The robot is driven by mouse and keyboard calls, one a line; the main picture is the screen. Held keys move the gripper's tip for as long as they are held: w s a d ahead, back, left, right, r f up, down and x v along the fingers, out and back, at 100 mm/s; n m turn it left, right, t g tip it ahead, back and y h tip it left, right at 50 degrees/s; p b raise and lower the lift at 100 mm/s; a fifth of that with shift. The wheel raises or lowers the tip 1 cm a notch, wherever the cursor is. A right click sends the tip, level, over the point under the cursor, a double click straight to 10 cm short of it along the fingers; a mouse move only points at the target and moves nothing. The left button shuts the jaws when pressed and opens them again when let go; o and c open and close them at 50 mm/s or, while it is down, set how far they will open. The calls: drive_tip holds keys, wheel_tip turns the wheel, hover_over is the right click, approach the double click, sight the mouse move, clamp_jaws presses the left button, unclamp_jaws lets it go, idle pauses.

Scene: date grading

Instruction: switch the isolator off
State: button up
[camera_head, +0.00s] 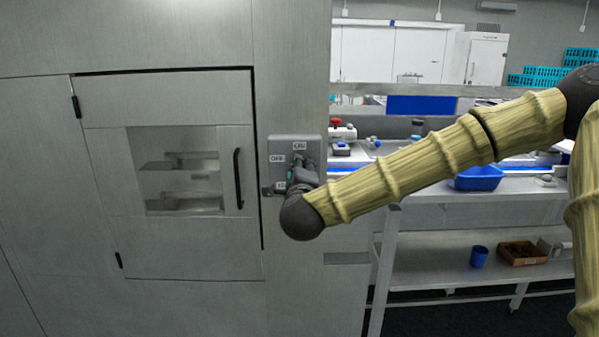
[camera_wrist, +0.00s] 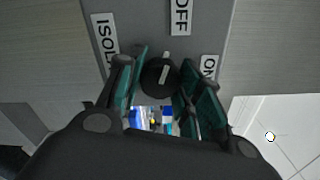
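The isolator is a grey box (camera_head: 275,142) on the metal cabinet front, with ON at its top and OFF at its left in the head view. My gripper (camera_head: 303,172) is at the box and hides much of its lower right. In the wrist view the dark round isolator knob (camera_wrist: 151,78) lies between my two green-padded fingers. Its white mark points roughly up, toward the OFF label (camera_wrist: 180,16); the ON label (camera_wrist: 208,67) is at the right. The fingers stand apart on either side of the knob. Whether they touch it cannot be told.
A cabinet door with a window and a dark handle (camera_head: 238,178) is left of the box. A steel bench (camera_head: 430,194) with a blue tray (camera_head: 478,179) stands at the right. A blue cup (camera_head: 479,257) is on its lower shelf.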

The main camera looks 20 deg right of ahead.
drive_tip(key=o, duration=0.4)
drive_tip(key=shift+c, duration=0.2)
drive_tip(key=v, duration=1.2)
